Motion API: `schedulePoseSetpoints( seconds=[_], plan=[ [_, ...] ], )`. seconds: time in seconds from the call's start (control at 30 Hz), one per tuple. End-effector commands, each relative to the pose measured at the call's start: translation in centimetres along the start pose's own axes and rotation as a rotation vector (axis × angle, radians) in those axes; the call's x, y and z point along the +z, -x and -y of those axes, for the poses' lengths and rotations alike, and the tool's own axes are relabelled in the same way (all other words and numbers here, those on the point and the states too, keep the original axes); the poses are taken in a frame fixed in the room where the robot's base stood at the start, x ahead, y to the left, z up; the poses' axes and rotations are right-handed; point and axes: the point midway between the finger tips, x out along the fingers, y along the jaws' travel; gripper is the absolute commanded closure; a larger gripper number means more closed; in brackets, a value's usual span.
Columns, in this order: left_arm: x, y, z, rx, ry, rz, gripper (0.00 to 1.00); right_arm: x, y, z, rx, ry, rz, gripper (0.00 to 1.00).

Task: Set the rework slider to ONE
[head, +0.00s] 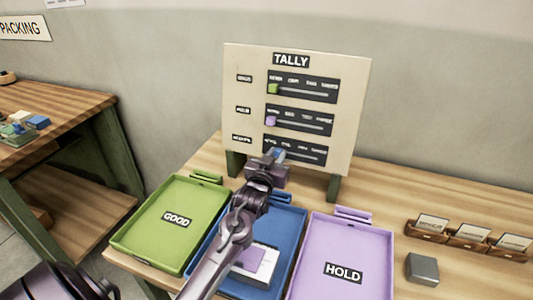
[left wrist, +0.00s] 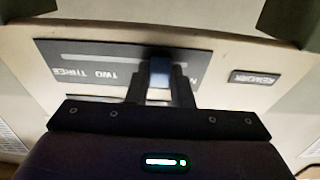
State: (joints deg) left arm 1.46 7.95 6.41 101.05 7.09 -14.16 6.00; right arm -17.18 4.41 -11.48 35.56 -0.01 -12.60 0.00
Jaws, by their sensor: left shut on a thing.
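The tally board (head: 232,90) stands upright at the back of the table, with three slider rows. The lowest row is the rework slider (head: 312,157), a black panel with a slot; its REWORK label (left wrist: 255,79) shows inverted in the left wrist view. My left gripper (head: 272,157) is at this row, its fingers (left wrist: 160,85) shut on the blue slider knob (left wrist: 160,70). TWO and THREE are readable to one side of the fingers and an N to the other. The fingers hide the ONE label, so the exact setting is unclear. My right gripper is not in view.
The green slider knob (head: 272,89) and purple slider knob (head: 270,121) sit at their rows' left ends. Green GOOD tray (head: 150,240), blue tray (head: 285,225) and purple HOLD tray (head: 350,235) lie in front. Card holders (head: 468,240) and a grey block (head: 422,269) are right.

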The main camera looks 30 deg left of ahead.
Motion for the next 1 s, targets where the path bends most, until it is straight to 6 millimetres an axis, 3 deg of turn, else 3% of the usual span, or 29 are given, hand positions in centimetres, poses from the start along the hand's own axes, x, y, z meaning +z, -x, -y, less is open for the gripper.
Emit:
schedulePoseSetpoints(
  seconds=[0.13,0.4,0.43,0.57,0.87,1.0],
  plan=[
    [0.0,0.0,-1.7,0.003,0.003,0.002,1.0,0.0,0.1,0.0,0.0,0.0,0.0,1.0],
    [0.0,0.0,-1.7,0.003,0.001,0.002,1.0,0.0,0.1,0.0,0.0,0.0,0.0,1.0],
    [0.0,0.0,-1.7,0.002,0.001,0.002,0.76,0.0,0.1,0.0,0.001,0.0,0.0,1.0],
    [0.0,0.0,-1.6,0.002,0.001,0.002,0.59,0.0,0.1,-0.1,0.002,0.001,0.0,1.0],
    [0.0,0.1,-1.6,0.002,0.001,0.002,0.58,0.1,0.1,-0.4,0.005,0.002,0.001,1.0],
    [0.2,1.5,-1.6,0.002,0.001,0.003,0.58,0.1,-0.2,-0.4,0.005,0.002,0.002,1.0]
  ],
)
